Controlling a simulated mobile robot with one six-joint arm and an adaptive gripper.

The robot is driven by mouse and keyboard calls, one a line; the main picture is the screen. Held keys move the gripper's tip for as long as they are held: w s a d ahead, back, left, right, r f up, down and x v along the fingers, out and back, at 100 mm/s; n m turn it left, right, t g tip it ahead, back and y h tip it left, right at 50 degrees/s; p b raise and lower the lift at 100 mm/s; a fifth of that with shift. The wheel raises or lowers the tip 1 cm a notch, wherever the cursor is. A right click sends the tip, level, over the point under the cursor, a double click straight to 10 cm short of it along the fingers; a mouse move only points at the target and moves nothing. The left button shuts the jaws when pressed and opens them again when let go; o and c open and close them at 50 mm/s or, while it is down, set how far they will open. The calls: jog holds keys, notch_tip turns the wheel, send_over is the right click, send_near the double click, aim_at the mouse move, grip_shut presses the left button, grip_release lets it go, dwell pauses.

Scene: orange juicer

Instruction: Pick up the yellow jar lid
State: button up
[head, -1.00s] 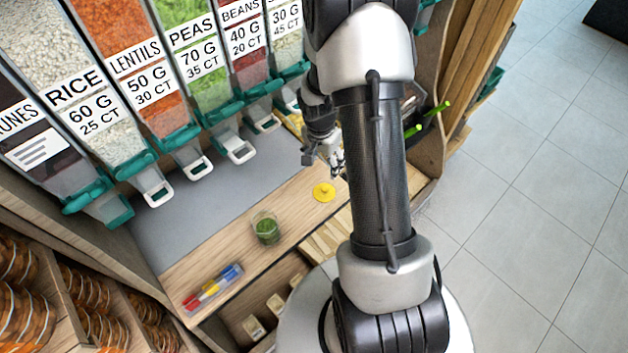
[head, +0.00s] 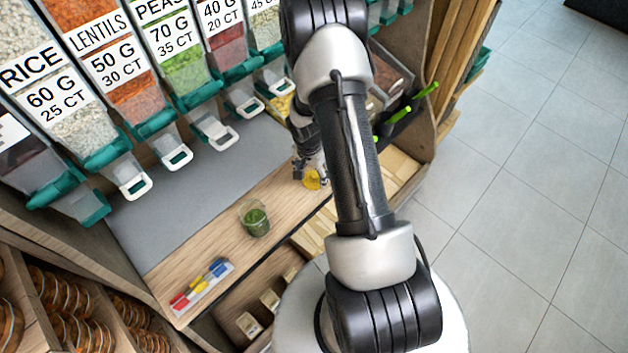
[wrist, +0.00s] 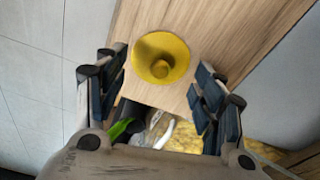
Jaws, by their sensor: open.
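The yellow jar lid (head: 312,181) lies on the wooden counter strip. In the wrist view the round lid (wrist: 160,58), with a knob in its middle, lies between and a little beyond my open fingers. My gripper (head: 309,168) is over the lid in the head view, with the lid partly hidden. In the wrist view my gripper (wrist: 162,88) is open and empty, with one dark-padded finger on each side of the lid. I cannot tell the exact height of the fingertips above the counter.
A glass jar with green contents (head: 255,219) stands on the counter left of the lid. A tray of coloured markers (head: 201,286) lies farther left. Food dispensers with teal fittings (head: 172,106) line the back. Bright green handles (head: 408,110) stick out at the right.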

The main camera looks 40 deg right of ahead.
aim_at(314, 178)
notch_tip(314, 178, down, 2)
jog(key=shift+d+f, duration=0.15)
jog(key=shift+f, duration=0.05)
jog(key=shift+r, duration=0.1)
jog(key=shift+c, duration=0.5)
jog(key=c, duration=1.1)
